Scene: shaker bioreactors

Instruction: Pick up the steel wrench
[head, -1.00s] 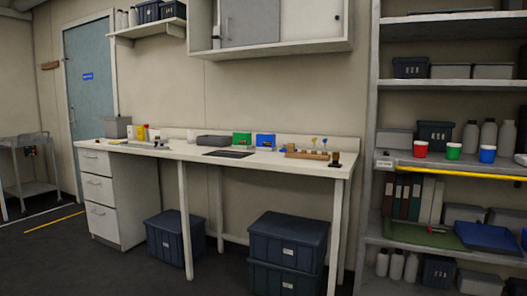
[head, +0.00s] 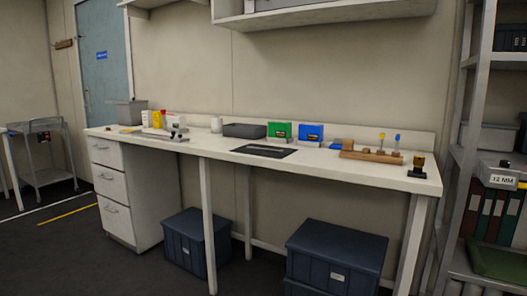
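I cannot make out a steel wrench for certain. A small grey metallic item (head: 176,137) lies on the left part of the white workbench (head: 215,147), near the front edge, but it is too small to identify. Neither of my grippers is in the head view.
On the bench are a green box (head: 279,131), a blue box (head: 311,132), a dark mat (head: 264,150) and a wooden rack (head: 371,156). Dark bins (head: 335,250) stand underneath. A shelf unit (head: 465,130) is at right, a cart (head: 45,160) at far left. The floor before the bench is open.

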